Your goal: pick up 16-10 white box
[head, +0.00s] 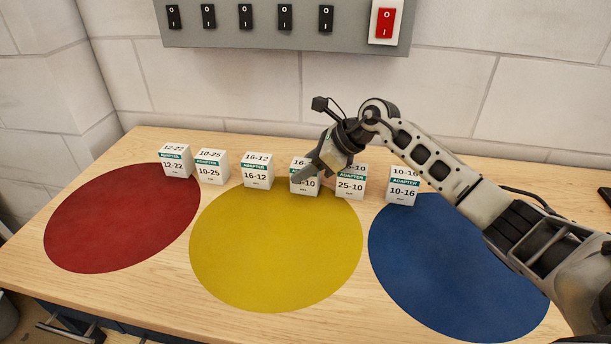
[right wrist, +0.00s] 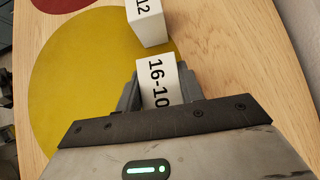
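The 16-10 white box (head: 299,186) stands on the wooden bench in the row of boxes, at the back edge of the yellow circle. In the head view my right gripper (head: 322,168) is over it and hides part of its front. In the right wrist view the box (right wrist: 158,84), marked 16-10, sits between the two fingers of my right gripper (right wrist: 160,88). The fingers lie close along both of its sides; whether they press on it cannot be told. My left gripper is not in view.
The 16-12 box (head: 257,172) stands to the left and the 25-10 box (head: 350,187) close to the right. The 10-16 box (head: 402,190) is farther right. Red (head: 120,220), yellow (head: 275,250) and blue (head: 450,260) circles in front are clear. A switch panel (head: 345,35) hangs behind.

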